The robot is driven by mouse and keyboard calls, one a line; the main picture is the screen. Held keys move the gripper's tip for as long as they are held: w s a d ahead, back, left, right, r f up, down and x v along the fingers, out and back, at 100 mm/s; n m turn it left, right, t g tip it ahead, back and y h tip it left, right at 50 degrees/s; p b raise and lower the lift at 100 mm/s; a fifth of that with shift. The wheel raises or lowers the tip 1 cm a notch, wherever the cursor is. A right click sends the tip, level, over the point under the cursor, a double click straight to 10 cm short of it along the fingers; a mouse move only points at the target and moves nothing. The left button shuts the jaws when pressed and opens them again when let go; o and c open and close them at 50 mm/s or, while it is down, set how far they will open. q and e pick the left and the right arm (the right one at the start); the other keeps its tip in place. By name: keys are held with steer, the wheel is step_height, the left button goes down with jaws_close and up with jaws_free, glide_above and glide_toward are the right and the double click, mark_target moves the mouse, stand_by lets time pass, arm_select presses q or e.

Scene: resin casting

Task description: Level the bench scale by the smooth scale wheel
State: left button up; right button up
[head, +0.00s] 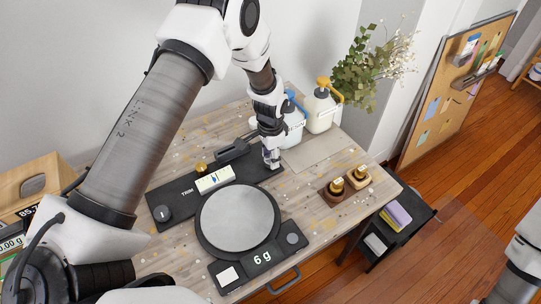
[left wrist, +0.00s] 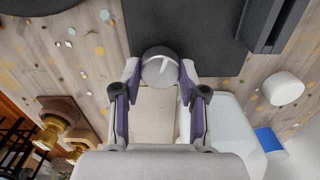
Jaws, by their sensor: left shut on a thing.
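The bench scale has a round grey pan (head: 238,218) and a front display (head: 262,257) reading "6 g". Behind it lies a black trim panel (head: 188,202) marked "TRIM", with a pale level window (head: 215,180) and a dark knob (head: 162,214) at its left end. My left gripper (head: 271,163) points down at the panel's right end. In the left wrist view, its fingers are shut on a smooth grey wheel (left wrist: 160,68) with a pale line on top. The gripper hides this wheel in the head view. My right gripper is out of view.
Pump bottles with blue (head: 289,100) and yellow (head: 323,82) tops stand behind my left gripper. Two brass-topped pieces (head: 337,185) (head: 361,173) sit at the bench's right. A beige mat (head: 312,152) is bare. A black cart (head: 401,228) stands beside the bench.

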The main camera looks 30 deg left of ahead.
arm_select(q)
steer(key=shift+s+f, duration=0.15)
stand_by(0.3)
steer(key=o, duration=1.1)
steer(key=shift+o, duration=0.2)
step_height(320, 180, up, 12)
steer(key=shift+w, duration=0.2)
